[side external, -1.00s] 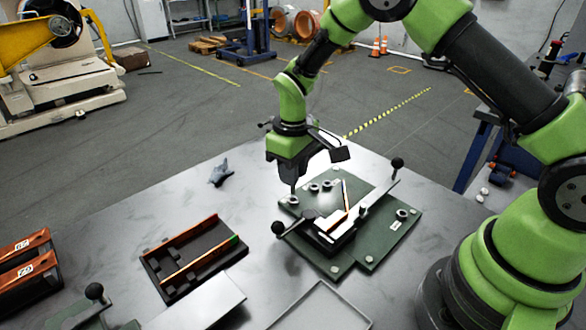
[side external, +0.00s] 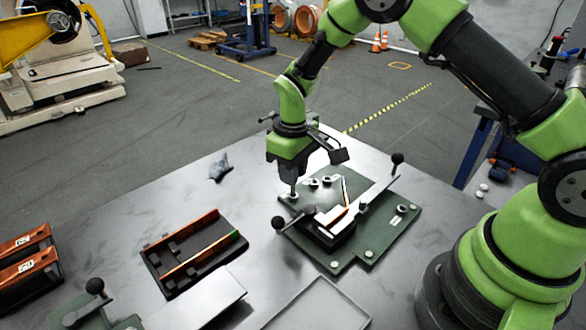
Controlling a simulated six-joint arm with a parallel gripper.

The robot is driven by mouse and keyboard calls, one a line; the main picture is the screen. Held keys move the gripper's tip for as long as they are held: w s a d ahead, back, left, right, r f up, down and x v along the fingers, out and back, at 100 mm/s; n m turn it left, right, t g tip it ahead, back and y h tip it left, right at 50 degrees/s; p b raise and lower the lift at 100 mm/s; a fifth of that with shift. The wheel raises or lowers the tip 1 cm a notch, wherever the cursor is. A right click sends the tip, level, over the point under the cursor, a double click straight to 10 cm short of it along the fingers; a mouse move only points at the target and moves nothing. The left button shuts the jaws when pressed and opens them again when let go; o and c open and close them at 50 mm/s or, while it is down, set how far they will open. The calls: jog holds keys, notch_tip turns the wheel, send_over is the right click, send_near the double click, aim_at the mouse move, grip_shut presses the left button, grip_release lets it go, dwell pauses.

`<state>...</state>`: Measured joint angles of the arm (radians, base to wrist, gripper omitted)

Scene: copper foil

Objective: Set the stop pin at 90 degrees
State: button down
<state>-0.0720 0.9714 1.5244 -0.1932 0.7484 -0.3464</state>
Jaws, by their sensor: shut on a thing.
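The green bending fixture (side external: 375,238) lies on the metal table, with a long pale arm (side external: 378,192) ending in a black ball knob and a second black-knobbed handle (side external: 279,222) at its left. My gripper (side external: 292,190) points straight down over the fixture's far-left corner, at a round metal bushing there. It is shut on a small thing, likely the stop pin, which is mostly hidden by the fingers. I cannot tell how deep it sits. Two more bushings (side external: 320,182) stand to the right of my gripper.
A black tray with copper-coloured rails (side external: 195,252) lies left of the fixture. A grey crumpled piece (side external: 220,167) lies behind it. A shallow metal tray (side external: 318,306) and a pale plate (side external: 195,302) are at the front. Another bushing (side external: 402,209) is at the fixture's right.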

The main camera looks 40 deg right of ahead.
jog(key=shift+f, duration=1.4)
dwell(1.4)
jog(key=c, duration=1.3)
grip_release()
jog(key=shift+r, duration=0.1)
jog(key=shift+r, duration=1.4)
jog(key=o, duration=0.5)
jog(key=shift+r, duration=2)
